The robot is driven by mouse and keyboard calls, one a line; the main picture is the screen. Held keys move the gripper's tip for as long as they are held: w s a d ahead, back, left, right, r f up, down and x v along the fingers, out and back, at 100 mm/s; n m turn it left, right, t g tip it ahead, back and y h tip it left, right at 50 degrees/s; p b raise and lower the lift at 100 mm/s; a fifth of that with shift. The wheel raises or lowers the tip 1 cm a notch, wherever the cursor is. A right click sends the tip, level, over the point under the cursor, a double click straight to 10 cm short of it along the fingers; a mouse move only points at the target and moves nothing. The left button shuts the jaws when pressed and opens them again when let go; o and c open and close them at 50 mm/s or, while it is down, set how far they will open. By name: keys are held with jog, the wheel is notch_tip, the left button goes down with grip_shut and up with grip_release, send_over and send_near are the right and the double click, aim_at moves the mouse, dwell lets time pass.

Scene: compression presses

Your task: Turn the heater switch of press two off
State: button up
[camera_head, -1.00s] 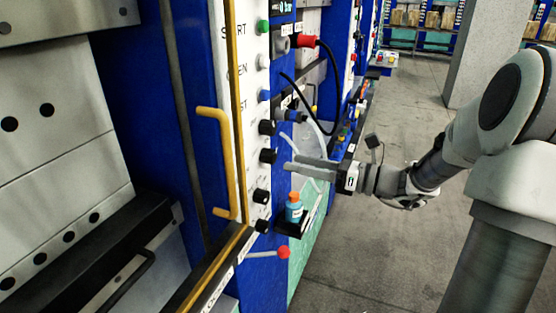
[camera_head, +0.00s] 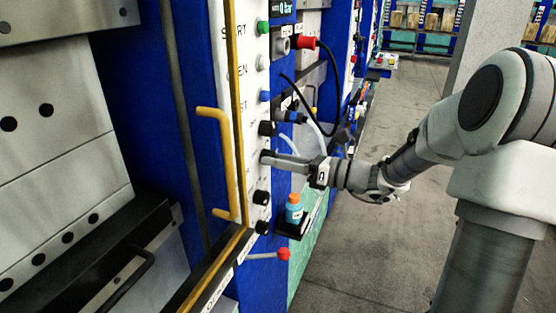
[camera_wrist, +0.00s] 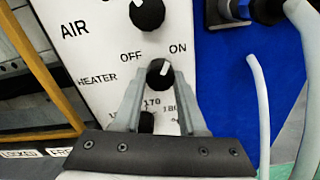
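The heater switch is a black round knob (camera_wrist: 160,73) on the white panel, labelled HEATER with OFF at its upper left and ON at its upper right. Its white pointer mark tilts up and right, toward ON. My gripper (camera_wrist: 160,78) has one finger on each side of this knob, seemingly with thin gaps, so the fingers look open around it. In the head view my gripper (camera_head: 275,158) reaches the panel from the right, and its fingertips largely hide the knob.
The AIR knob (camera_wrist: 147,14) is just above, and a temperature knob (camera_wrist: 146,122) sits below between my fingers. In the head view, a blue bottle (camera_head: 294,209) stands on a small shelf under my gripper. Hoses and a yellow handle (camera_head: 226,160) are nearby. Floor at right is clear.

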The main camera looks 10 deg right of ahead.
grip_shut()
jog(key=shift+n, duration=0.3)
jog(key=shift+n+b, duration=4.35)
jog(key=shift+n, duration=1.35)
jog(key=o, duration=0.8)
grip_release()
